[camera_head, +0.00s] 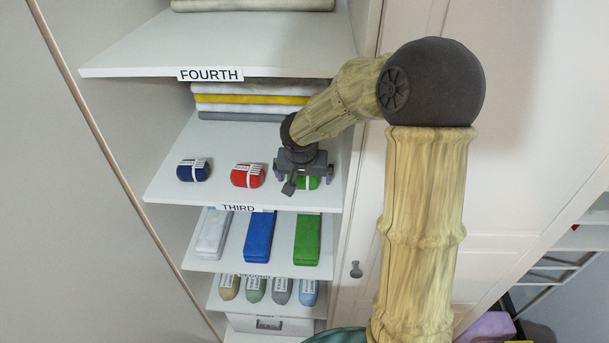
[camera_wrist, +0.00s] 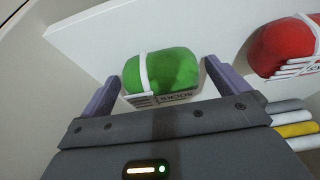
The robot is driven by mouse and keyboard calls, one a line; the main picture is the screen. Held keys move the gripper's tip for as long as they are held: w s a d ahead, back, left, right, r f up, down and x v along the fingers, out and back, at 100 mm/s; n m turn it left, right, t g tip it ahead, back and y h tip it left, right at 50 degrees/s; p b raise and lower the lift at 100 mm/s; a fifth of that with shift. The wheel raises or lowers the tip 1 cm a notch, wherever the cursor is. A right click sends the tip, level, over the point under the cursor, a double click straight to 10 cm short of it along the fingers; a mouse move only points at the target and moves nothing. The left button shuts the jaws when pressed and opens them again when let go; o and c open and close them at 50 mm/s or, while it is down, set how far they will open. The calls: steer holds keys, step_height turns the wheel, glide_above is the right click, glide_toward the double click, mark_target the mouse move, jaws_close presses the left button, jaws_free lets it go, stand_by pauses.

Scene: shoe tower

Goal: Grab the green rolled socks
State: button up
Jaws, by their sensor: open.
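The green rolled socks (camera_wrist: 172,70) lie on a white shelf, with a white band and a paper label around them. In the head view the green rolled socks (camera_head: 313,183) are partly hidden behind my gripper (camera_head: 303,178), at the right end of the shelf marked THIRD. In the wrist view my gripper (camera_wrist: 165,85) is open, with one finger on each side of the socks. The fingers appear apart from the socks, and nothing is held.
Red rolled socks (camera_head: 248,175) and dark blue rolled socks (camera_head: 193,170) lie to the left on the same shelf (camera_head: 240,140). Folded cloths (camera_head: 250,100) are stacked behind. The FOURTH shelf (camera_head: 220,45) is above. A cabinet door (camera_head: 350,220) stands close on the right.

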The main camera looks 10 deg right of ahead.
stand_by(0.5)
steer(key=c, duration=1)
steer(key=shift+r, duration=0.1)
steer(key=shift+w+r, duration=0.1)
steer(key=shift+r, duration=0.45)
steer(key=shift+r+b, duration=0.55)
steer(key=shift+r, duration=0.4)
steer(key=s+a+b, duration=0.2)
steer(key=s, duration=0.3)
steer(key=s+a+b, duration=0.2)
steer(key=s, duration=0.4)
steer(key=s+a+b, duration=0.2)
steer(key=s, duration=0.4)
steer(key=shift+s+r, duration=0.1)
steer(key=shift+r, duration=0.05)
steer(key=shift+a, duration=0.1)
